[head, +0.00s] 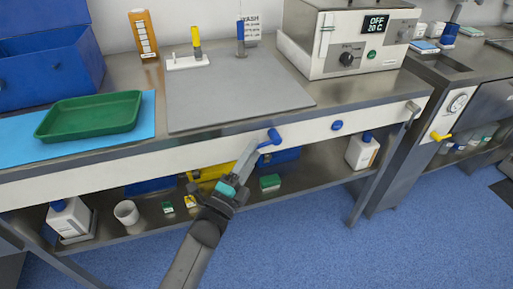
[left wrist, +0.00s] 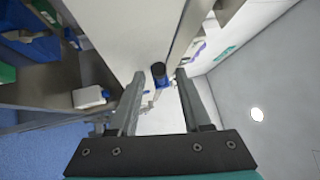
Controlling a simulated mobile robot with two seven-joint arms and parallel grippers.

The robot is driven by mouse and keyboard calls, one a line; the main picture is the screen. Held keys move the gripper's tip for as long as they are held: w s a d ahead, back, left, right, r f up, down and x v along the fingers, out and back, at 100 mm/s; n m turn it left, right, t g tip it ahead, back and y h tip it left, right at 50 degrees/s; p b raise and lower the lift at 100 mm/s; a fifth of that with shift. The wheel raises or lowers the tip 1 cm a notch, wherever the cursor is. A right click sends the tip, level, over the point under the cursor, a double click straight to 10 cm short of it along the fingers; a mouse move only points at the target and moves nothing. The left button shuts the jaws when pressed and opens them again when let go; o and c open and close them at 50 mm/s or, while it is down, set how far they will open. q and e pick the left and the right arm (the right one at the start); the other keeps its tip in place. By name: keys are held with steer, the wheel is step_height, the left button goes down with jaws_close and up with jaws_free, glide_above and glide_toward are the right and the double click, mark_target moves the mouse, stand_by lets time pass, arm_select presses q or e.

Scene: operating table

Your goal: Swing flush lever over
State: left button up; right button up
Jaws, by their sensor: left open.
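A blue lever (head: 270,139) sticks out from the white front panel of the bench, its rounded end pointing up and right. In the left wrist view the blue lever (left wrist: 160,76) lies between the tips of the two fingers, with gaps on both sides. My left gripper (head: 248,161) reaches up from below to the lever in the head view, its fingers open. In the left wrist view the open gripper (left wrist: 159,76) holds nothing. Whether a finger touches the lever cannot be told. My right gripper is not in view.
A blue round knob (head: 337,125) sits on the panel right of the lever. A yellow lever (head: 440,136) is farther right, below a gauge. A green tray (head: 92,116) and a heater box with a display (head: 350,38) stand on the bench (head: 140,80). Bottles and boxes fill the lower shelf.

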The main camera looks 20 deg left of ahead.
arm_select(q)
steer(key=shift+x, duration=1.45)
jaws_close()
stand_by(0.4)
